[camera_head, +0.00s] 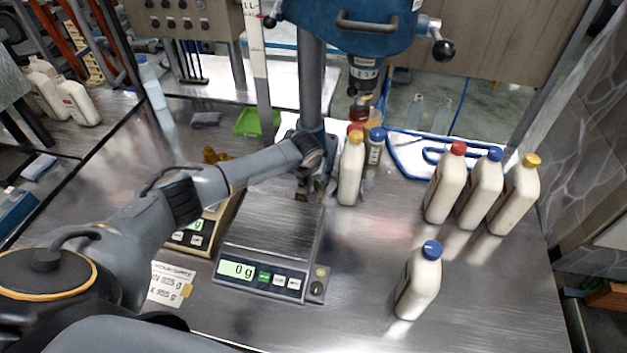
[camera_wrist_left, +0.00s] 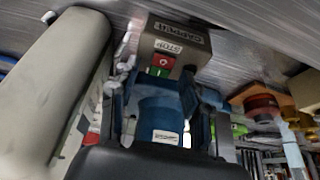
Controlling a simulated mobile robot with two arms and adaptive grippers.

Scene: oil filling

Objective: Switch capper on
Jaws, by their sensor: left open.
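The capper (camera_head: 350,35) is a blue machine on a grey column at the top of the head view. Its switch box (camera_wrist_left: 180,42), labelled CAPPER and STOP, shows upside down in the left wrist view, with a red button (camera_wrist_left: 163,60) and a green button (camera_wrist_left: 157,72). In the head view, the box cannot be made out clearly near my gripper. My left gripper (camera_head: 303,188) is beside the column's foot, above the far edge of the front scale. In the wrist view my open left gripper (camera_wrist_left: 150,80) has its fingers either side of the buttons; contact cannot be told.
A bottle with a yellow cap (camera_head: 351,168) stands just right of my gripper. The front scale (camera_head: 268,230) reads 0 g. Three capped bottles stand at the right, and a blue-capped bottle (camera_head: 418,282) stands nearer. The table between is clear.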

